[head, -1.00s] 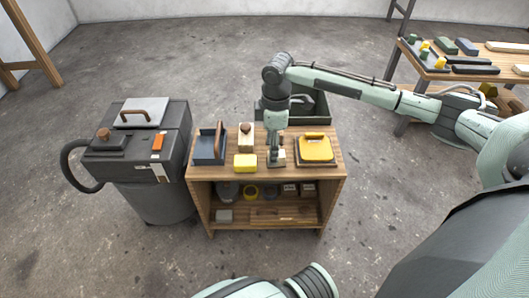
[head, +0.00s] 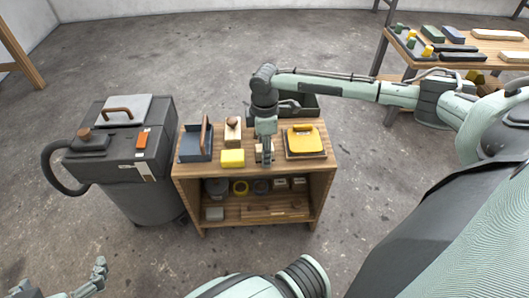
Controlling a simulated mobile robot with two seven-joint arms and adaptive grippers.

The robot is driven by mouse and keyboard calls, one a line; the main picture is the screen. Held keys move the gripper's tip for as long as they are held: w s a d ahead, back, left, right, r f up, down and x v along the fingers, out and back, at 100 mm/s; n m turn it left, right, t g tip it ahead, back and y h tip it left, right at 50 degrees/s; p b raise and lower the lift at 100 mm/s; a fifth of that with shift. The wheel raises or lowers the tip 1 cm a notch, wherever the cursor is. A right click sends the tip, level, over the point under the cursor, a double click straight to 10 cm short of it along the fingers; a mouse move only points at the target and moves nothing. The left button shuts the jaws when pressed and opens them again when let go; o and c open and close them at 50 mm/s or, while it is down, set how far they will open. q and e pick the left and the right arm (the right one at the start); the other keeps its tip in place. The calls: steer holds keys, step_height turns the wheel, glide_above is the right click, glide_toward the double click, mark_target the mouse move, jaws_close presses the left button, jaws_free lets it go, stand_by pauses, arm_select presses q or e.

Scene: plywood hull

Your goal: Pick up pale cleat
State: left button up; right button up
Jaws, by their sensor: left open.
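A small pale block (head: 259,154), possibly the pale cleat, is on the wooden cart top beside my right gripper (head: 267,160). That gripper points down at the cart top and partly hides the block. Its fingers are too small to show whether they are open or shut, or whether they touch the block. My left gripper (head: 88,280) is at the bottom left edge, open and empty, low in front of the grey bin and far from the cart top. Longer pale pieces (head: 497,34) lie on the far right bench.
The wooden cart (head: 183,170) also bears a blue-grey tray (head: 190,147), a knobbed wooden block (head: 233,131), a yellow block (head: 232,158) and a yellow-topped tool (head: 305,139). A grey bin (head: 140,185) with a hose stands left. Floor between is clear.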

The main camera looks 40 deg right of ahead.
jaws_close()
stand_by(0.3)
steer(key=shift+r, duration=0.15)
steer(key=shift+r, duration=0.25)
step_height(320, 180, up, 4)
steer(key=shift+f+p, duration=0.2)
steer(key=shift+p, duration=0.35)
arm_select(q)
steer(key=s+a+f+g+y, duration=0.1)
steer(key=s+a+f+g, duration=0.1)
steer(key=s+a+g, duration=0.1)
steer(key=s+a+f+n+g+y+p, duration=0.1)
steer(key=s+a+f+g, duration=0.1)
steer(key=s+a, duration=0.3)
steer(key=shift+s+f+g+y, duration=0.3)
steer(key=shift+s+f+g, duration=0.1)
steer(key=shift+s, duration=0.3)
arm_select(e)
steer(key=w+a+r, duration=0.2)
steer(key=a+r, duration=0.4)
steer(key=a, duration=0.5)
steer(key=shift+w+a+r, duration=0.15)
steer(key=shift+w+r, duration=0.1)
steer(key=shift+r, duration=0.1)
